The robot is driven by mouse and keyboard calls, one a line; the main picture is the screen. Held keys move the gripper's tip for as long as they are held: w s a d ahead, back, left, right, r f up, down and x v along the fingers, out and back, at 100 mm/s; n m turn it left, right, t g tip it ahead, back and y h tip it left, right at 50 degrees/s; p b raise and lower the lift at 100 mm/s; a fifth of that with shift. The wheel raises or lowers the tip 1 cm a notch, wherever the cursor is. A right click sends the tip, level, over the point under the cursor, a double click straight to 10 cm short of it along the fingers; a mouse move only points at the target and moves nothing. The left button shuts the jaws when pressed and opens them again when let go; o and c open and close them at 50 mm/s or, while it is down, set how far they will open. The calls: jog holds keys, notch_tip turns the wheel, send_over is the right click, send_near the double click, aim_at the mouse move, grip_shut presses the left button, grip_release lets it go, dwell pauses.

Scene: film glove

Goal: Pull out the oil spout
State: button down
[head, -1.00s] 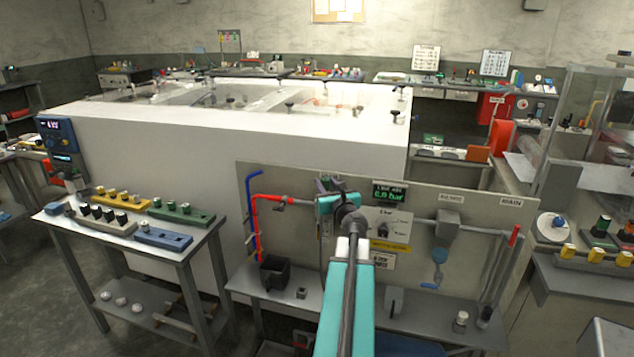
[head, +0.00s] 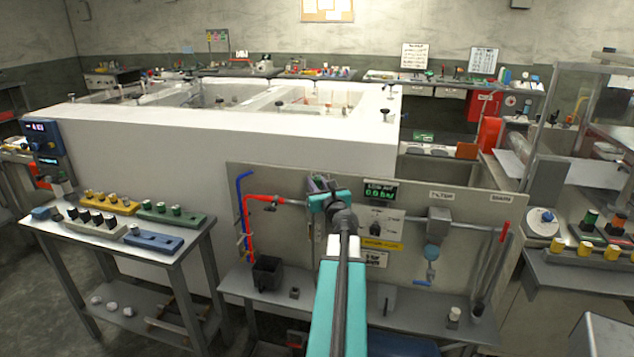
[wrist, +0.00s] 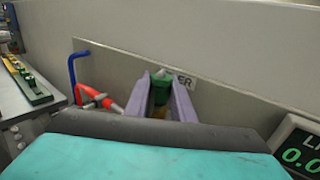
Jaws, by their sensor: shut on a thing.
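My gripper (wrist: 161,92) is shut on a small green piece (wrist: 162,86), which I take for the oil spout. In the wrist view the piece sits between the two purple-grey fingers, with a bit of yellow below it. A label ending in "ER" is on the panel just behind it. In the head view my gripper (head: 318,184) is at the upper part of the grey panel (head: 470,258), left of the green display (head: 380,192). My own arm hides much of the gripper there, and I cannot tell how far the piece is seated.
A red pipe (head: 257,199) and a blue pipe (head: 243,205) run left of my gripper. A black open box (head: 267,272) stands on the shelf below. A grey filter unit (head: 438,228) is to the right. A large white tank (head: 220,150) stands behind the panel.

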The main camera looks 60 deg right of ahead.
aim_at(316, 178)
jog(key=shift+w+a+r, duration=0.1)
jog(key=shift+w+r, duration=0.05)
jog(key=shift+r+p, duration=0.75)
jog(key=shift+r+p, duration=1.35)
jog(key=shift+r, duration=0.15)
jog(key=shift+s+r+p, duration=0.15)
jog(key=shift+r+p, duration=0.55)
jog(key=shift+r, duration=0.05)
jog(key=shift+s+r+p, duration=0.1)
jog(key=shift+r+p, duration=0.55)
jog(key=shift+r, duration=0.1)
